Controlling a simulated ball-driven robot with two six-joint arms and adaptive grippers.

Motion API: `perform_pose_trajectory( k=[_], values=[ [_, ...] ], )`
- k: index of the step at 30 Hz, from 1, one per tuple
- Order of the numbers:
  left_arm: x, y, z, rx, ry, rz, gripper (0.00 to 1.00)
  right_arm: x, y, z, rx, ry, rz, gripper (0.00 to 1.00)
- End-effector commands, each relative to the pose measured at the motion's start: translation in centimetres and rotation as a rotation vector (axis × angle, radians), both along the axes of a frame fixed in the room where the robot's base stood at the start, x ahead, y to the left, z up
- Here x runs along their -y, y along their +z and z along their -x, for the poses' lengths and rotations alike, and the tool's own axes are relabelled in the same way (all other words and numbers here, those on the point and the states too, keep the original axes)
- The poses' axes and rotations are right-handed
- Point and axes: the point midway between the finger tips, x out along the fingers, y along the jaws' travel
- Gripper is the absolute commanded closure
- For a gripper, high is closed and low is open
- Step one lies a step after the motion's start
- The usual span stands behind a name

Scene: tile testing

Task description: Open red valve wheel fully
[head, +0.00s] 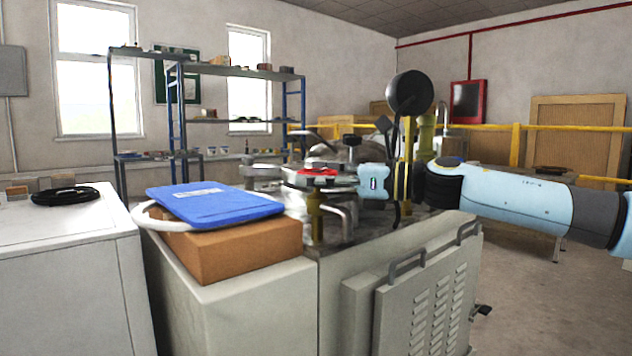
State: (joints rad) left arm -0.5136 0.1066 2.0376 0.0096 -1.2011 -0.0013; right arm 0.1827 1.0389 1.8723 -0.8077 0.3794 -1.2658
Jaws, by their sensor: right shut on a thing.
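The red valve wheel (318,172) sits on top of a brass valve body (315,215) on the metal machine, in the middle of the head view. Only part of its red rim shows; grey parts in front of it hide the rest. My right gripper (338,181) reaches in from the right, level with the wheel, and is shut at the wheel's right side. The exact contact of its fingers is too small to see clearly. How far the wheel is turned cannot be told. My left gripper is not in view.
A blue clipboard-like panel (215,205) and a white ring lie on a brown box (235,248) left of the valve. A bent metal pipe (345,218) stands close beside the valve. A louvred cabinet door (430,305) is below. Yellow railing (575,128) runs behind; floor at right is clear.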

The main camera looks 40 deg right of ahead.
Motion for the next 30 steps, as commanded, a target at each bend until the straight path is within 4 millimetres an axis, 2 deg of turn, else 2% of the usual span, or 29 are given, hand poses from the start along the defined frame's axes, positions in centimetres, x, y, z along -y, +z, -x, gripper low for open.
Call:
perform_pose_trajectory(
  k=[9, 10, 15, 24, 26, 30],
  values=[
    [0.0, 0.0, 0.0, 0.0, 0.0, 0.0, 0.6, 0.1, 0.1, -0.1, 0.0, -0.003, -0.001, 0.63],
    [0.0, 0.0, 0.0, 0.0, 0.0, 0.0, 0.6, 0.1, 0.1, -0.1, 0.0, -0.003, -0.001, 0.27],
    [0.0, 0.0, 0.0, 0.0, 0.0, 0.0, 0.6, 0.0, 0.0, 0.0, 0.0, -0.002, -0.001, 0.07],
    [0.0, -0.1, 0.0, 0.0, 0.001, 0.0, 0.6, 0.0, 0.3, 0.0, 0.0, 0.0, 0.0, 0.07],
    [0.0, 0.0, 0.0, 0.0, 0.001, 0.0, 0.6, 0.0, 0.9, 0.0, 0.001, 0.0, 0.001, 0.07],
    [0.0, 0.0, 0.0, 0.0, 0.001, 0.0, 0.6, 0.0, 3.4, 0.0, 0.003, 0.001, 0.005, 0.07]
  ],
)
